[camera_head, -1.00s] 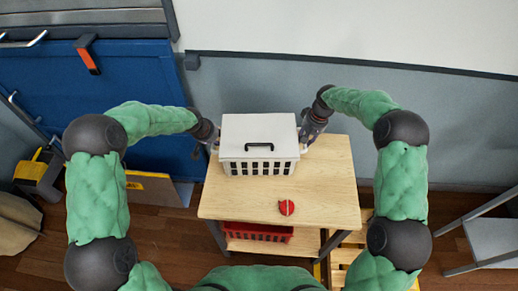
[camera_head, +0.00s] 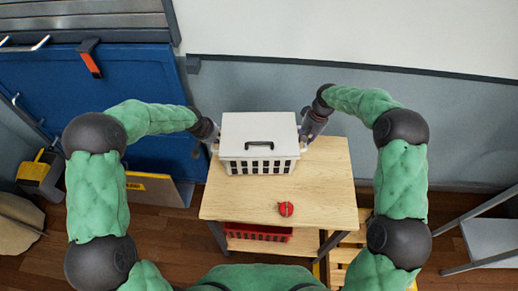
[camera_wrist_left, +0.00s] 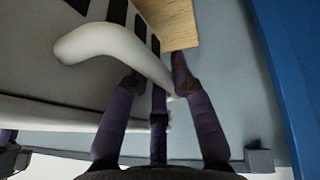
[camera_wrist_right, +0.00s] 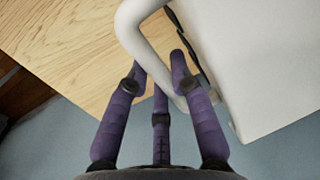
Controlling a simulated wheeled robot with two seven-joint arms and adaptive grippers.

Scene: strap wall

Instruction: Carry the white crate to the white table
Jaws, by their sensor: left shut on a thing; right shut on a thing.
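The white crate (camera_head: 258,132) has a closed lid with a black handle and slotted sides. In the head view it is over the back of a light wooden table (camera_head: 325,185); I cannot tell whether it touches the top. My left gripper (camera_head: 213,146) is shut on the crate's left side handle, a white bar (camera_wrist_left: 115,42) in the left wrist view. My right gripper (camera_head: 303,144) is shut on the right side handle, a white bar (camera_wrist_right: 140,40) in the right wrist view. No white table is clearly identifiable in view.
A red round object (camera_head: 286,209) lies on the table's front part. A red basket (camera_head: 257,231) sits on the shelf below. A blue cabinet (camera_head: 100,90) stands at the left. A grey stand (camera_head: 495,240) is at the right edge, and a yellow and grey item (camera_head: 36,172) at the left.

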